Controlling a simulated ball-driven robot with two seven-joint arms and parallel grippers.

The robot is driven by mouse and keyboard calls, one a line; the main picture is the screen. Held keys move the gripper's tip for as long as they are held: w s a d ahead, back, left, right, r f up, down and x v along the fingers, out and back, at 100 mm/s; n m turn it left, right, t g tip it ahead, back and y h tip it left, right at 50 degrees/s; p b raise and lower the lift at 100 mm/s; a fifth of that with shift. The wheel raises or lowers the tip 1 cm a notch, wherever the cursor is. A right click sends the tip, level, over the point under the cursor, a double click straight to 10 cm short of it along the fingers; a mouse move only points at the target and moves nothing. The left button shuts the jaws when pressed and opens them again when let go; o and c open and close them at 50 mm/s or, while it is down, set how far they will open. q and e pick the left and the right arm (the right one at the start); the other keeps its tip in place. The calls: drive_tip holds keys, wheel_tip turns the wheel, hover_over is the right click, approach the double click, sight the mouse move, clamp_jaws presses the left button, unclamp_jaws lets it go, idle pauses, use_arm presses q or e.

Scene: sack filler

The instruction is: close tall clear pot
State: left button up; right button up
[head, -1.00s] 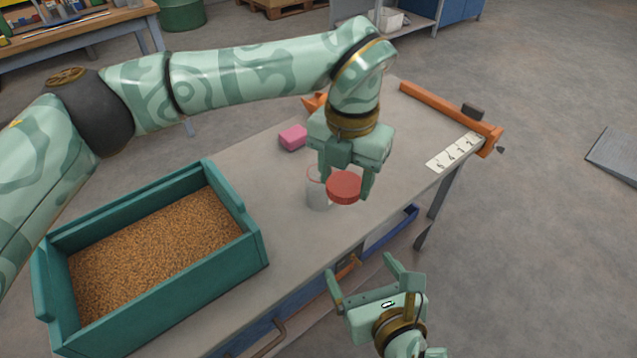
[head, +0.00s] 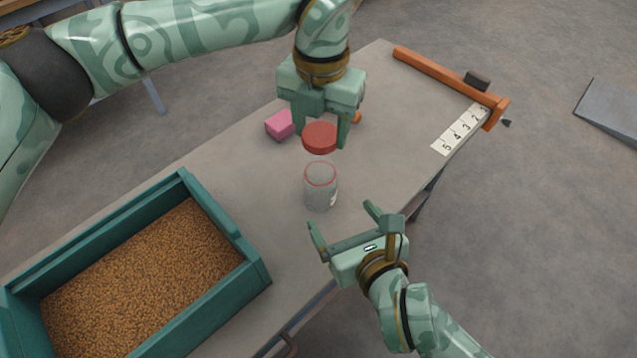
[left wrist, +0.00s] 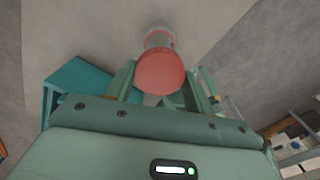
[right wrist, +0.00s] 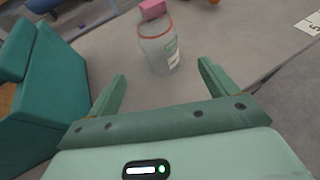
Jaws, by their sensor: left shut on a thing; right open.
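The tall clear pot (head: 320,190) stands upright on the table, with a red ring at its open rim and a label on its side. It also shows in the right wrist view (right wrist: 158,48) and partly behind the lid in the left wrist view (left wrist: 160,38). My left gripper (head: 320,140) is shut on the red lid (head: 320,137), holding it above and beyond the pot, apart from the rim. The lid fills the space between the fingers in the left wrist view (left wrist: 160,72). My right gripper (head: 343,217) is open and empty, near the pot's front right side, with its fingers pointing toward it.
A teal bin (head: 262,268) of grain stands on the table at left. A pink block (head: 279,124) lies behind the pot. An orange bar (head: 440,72) and a numbered strip (head: 459,130) lie at the table's far right end. The table around the pot is mostly clear.

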drive_tip(key=x, duration=1.2)
drive_tip(key=shift+f, duration=0.1)
drive_tip(key=shift+c, duration=0.4)
drive_tip(key=c, duration=1.4)
use_arm(q)
hover_over(320, 159)
drive_tip(key=s, duration=0.2)
drive_tip(key=shift+s+f, duration=0.15)
drive_tip(key=shift+f, duration=2.4)
drive_tip(key=shift+f, duration=0.85)
drive_tip(key=shift+f, duration=0.55)
